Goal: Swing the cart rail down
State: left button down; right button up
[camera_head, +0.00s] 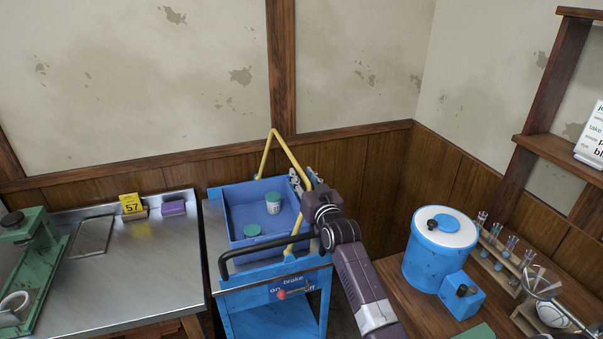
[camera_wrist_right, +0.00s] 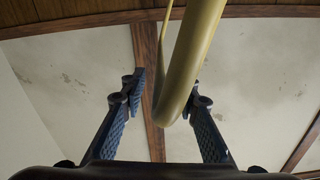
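The yellow cart rail (camera_head: 290,153) stands raised above the blue cart (camera_head: 265,300), a bent bar peaking behind the tray. My right gripper (camera_head: 303,179) is at the right-hand bend of the rail, above the tray's right side. In the right wrist view, the open fingers (camera_wrist_right: 165,105) are spread wide, and the rail (camera_wrist_right: 190,70) passes between them, closer to the right finger. I cannot tell whether it touches that finger. My left gripper is out of view.
The cart tray (camera_head: 232,207) holds two green-lidded jars. A black handle (camera_head: 262,246) and a red brake lever (camera_head: 282,295) are at its front. A steel bench (camera_head: 150,270) stands left; a blue drum (camera_head: 436,255) and test-tube rack stand right.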

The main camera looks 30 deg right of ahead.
jog(key=shift+w+r, duration=0.2)
jog(key=shift+w, duration=0.05)
jog(key=shift+f, duration=0.1)
grip_shut()
dwell(0.3)
